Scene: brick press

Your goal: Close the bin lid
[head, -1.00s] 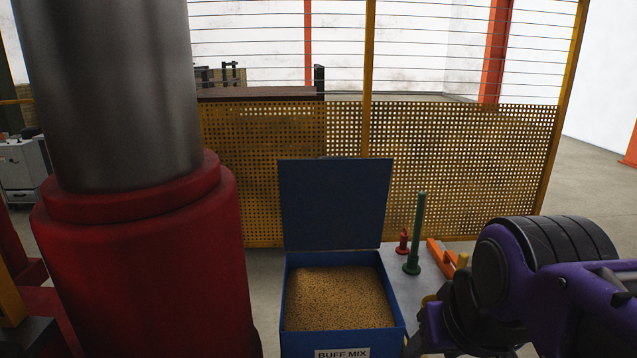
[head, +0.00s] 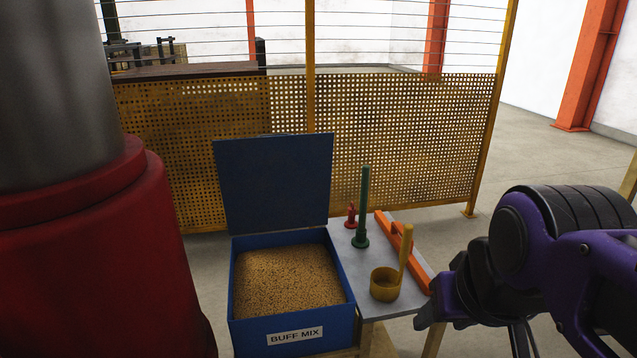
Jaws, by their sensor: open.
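The blue bin (head: 293,337), labelled BUFF MIX, stands in the lower middle of the head view, filled with tan granular mix (head: 287,278). Its flat blue lid (head: 273,183) is open and stands nearly upright along the bin's back edge. My gripper (head: 494,338) is at the lower right, partly cut off by the frame's bottom edge and partly hidden by my purple and black wrist. It is open, to the right of the bin and well apart from the lid. Nothing shows held in it.
A grey table (head: 410,310) right of the bin holds a yellow scoop (head: 385,284), a green post (head: 363,205), a small red piece (head: 351,216) and an orange bar (head: 405,252). A large red and steel column (head: 95,250) stands left. A yellow mesh fence (head: 410,140) runs behind.

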